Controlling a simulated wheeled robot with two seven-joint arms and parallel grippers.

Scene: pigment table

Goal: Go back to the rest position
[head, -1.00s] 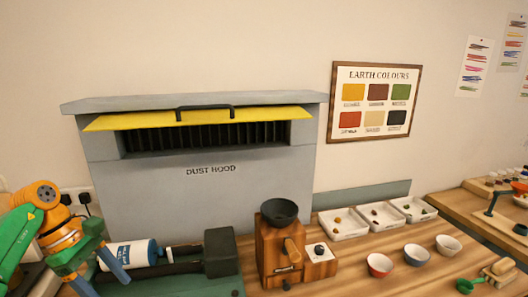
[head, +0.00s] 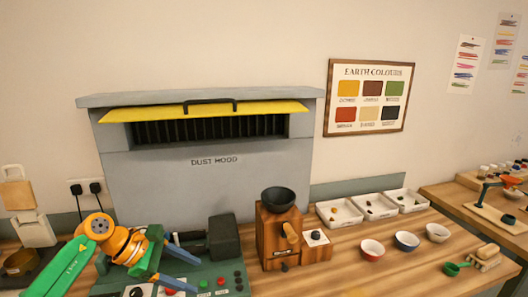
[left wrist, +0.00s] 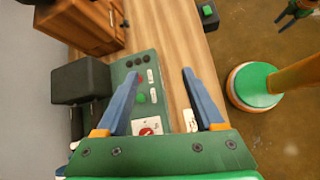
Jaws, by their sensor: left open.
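My left gripper (head: 200,274) is at the lower left in the head view, above the green machine base with buttons (head: 222,283). Its blue fingers are spread wide with nothing between them. The left wrist view also shows the open fingers (left wrist: 161,73), with the green panel and bare wood below them. The head view does not show my right gripper.
A dark block (head: 223,236) on the green machine stands beside my left gripper. A wooden grinder (head: 283,240) stands to its right, then bowls (head: 406,241) and white trays (head: 340,212). The grey dust hood (head: 215,185) stands behind.

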